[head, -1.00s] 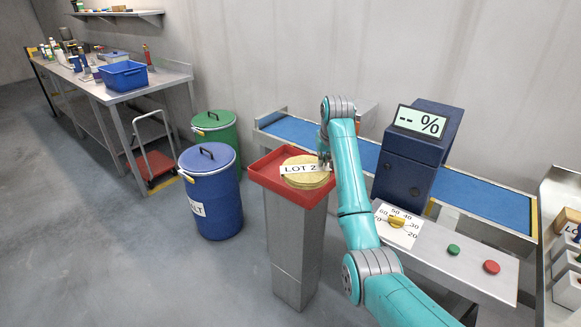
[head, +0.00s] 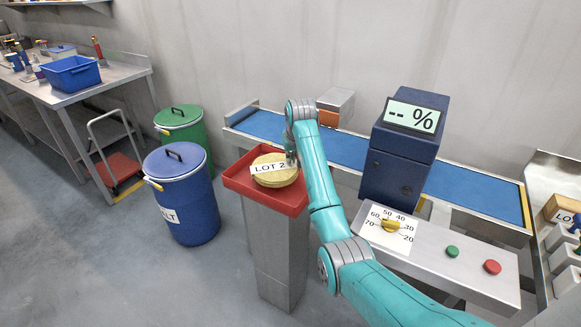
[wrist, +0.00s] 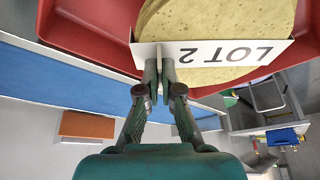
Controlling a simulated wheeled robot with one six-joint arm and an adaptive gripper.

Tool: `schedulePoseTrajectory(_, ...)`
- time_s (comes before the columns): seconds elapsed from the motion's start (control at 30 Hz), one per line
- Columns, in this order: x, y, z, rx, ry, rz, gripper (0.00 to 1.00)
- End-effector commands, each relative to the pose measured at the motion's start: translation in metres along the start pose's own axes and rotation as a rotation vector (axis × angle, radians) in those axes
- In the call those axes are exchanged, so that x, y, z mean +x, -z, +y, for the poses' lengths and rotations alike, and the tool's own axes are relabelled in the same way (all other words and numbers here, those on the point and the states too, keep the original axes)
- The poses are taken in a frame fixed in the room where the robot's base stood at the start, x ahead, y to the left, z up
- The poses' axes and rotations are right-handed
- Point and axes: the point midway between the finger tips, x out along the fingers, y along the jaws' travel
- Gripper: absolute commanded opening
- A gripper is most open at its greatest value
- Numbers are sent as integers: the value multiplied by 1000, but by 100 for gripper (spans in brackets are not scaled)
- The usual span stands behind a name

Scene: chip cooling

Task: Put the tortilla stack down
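The tortilla stack (head: 277,180) is a round, pale yellow pile with a white LOT 2 card (head: 268,168) across its side. It is in the red tray (head: 236,182) on the grey pedestal; I cannot tell whether it rests on the tray floor or is just above it. My gripper (head: 291,160) is at the stack's right edge. In the wrist view, the fingertips (wrist: 159,72) are close together on a thin white part at the end of the card. The stack (wrist: 210,20) is cut off by the picture's top edge.
A blue conveyor (head: 345,146) runs behind the tray, with a dark blue display machine (head: 400,165) to the right. A dial plate (head: 391,227) and green and red buttons are in front. Blue (head: 185,200) and green drums (head: 183,125) stand left.

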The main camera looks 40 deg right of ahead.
Motion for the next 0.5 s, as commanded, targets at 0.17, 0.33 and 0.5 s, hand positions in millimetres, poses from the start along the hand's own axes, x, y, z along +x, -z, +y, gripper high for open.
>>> schedulePoseTrajectory(0.17, 27, -12, 0, 0, 0, -3, 0)
schedulePoseTrajectory(0.33, 35, -15, 1, 0, 0, 0, 0)
schedulePoseTrajectory(0.5, 35, -15, 1, 0, 0, 0, 0)
